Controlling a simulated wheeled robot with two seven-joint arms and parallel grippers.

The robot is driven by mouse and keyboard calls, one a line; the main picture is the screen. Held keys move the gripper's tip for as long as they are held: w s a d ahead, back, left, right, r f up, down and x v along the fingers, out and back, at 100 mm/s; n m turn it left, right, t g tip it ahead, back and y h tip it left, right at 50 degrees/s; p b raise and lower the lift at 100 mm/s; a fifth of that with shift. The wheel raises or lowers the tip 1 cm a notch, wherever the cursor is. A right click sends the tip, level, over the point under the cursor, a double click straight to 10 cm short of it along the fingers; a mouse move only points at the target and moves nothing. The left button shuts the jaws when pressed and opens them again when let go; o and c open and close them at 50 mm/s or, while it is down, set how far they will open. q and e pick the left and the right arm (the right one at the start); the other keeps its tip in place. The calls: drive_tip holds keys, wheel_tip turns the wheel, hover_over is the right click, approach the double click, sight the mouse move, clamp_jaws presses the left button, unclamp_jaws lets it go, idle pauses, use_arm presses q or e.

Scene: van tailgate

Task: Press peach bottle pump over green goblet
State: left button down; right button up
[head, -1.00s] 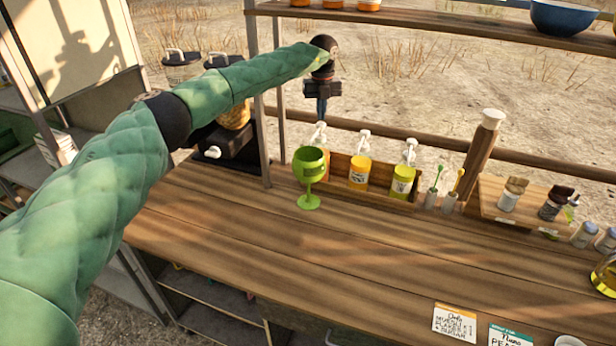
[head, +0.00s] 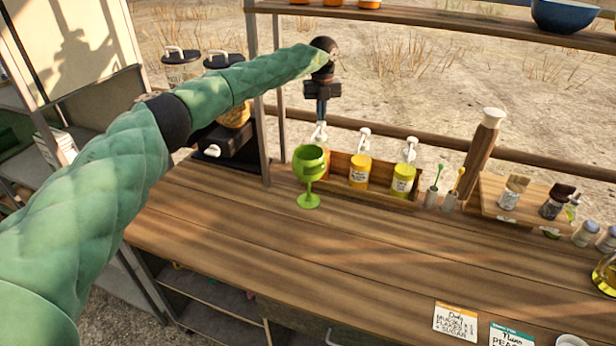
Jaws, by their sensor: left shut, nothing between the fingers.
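A green goblet (head: 309,164) stands upright on the wooden counter, in front of the left end of a wooden bottle rack. Behind it stands a pump bottle (head: 326,161), mostly hidden by the goblet; an orange-peach strip of its body shows. Its white pump head (head: 319,132) rises above the goblet's rim. My left gripper (head: 321,119) points down, shut and empty, right above this pump head. I cannot tell whether the fingertips touch it. My right gripper is out of view.
A yellow-orange pump bottle (head: 359,172) and a yellow-green one (head: 402,181) stand in the rack (head: 381,194). A shelf post (head: 261,140) rises just left of the goblet. An upper shelf (head: 430,25) runs overhead. The counter's front middle is clear.

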use_arm(q)
drive_tip(key=shift+f+b, duration=0.3)
drive_tip(key=shift+f, duration=0.75)
drive_tip(key=shift+r, duration=1.55)
wheel_tip(320, 180, up, 6)
drive_tip(key=p, duration=0.1)
idle(0.6)
